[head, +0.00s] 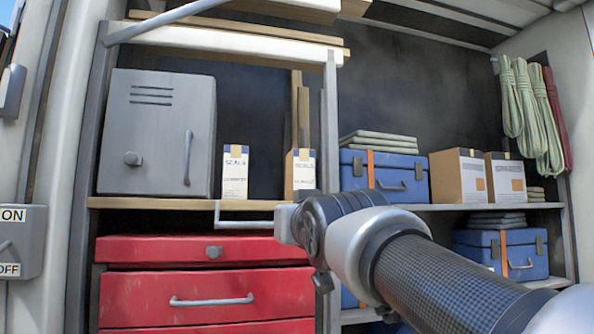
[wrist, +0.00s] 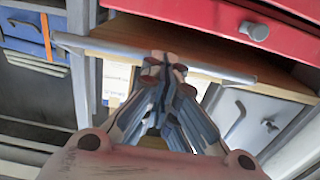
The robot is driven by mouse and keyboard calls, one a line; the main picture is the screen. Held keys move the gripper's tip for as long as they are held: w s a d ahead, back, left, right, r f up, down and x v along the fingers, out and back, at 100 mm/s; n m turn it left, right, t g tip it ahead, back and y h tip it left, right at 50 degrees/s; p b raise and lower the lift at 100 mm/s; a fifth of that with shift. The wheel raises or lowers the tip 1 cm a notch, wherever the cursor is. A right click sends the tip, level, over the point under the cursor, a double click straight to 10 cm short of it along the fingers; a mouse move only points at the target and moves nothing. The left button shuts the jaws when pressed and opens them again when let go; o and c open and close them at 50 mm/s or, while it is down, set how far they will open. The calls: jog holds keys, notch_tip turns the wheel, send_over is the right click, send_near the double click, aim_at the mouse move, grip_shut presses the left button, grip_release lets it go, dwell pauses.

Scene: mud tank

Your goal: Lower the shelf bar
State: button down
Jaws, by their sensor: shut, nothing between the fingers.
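The shelf bar is a thin grey bar (head: 252,224) at the front edge of the wooden shelf (head: 150,202) in the head view. Its left end bends up to the shelf, and its right end is hidden behind my gripper. In the wrist view the bar (wrist: 228,74) runs across the shelf front, its middle partly covered by my fingers. My gripper (wrist: 163,66) is shut, and its fingertips overlap the bar in this view. I cannot tell whether they touch it. In the head view my wrist hides the fingers.
A red drawer cabinet (head: 205,285) stands under the shelf. On the shelf are a grey metal box (head: 160,125) and two small cartons (head: 235,178). A grey upright post (head: 330,120) stands close by my gripper. Blue cases (head: 400,178) and brown boxes are at right.

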jog(key=shift+w+a+f+b, duration=0.15)
jog(key=shift+f+b, duration=0.1)
jog(key=shift+f, duration=0.2)
jog(key=shift+w+d+f+b, duration=0.15)
jog(key=shift+f+b, duration=0.1)
jog(key=shift+f, duration=0.15)
jog(key=shift+a, duration=0.1)
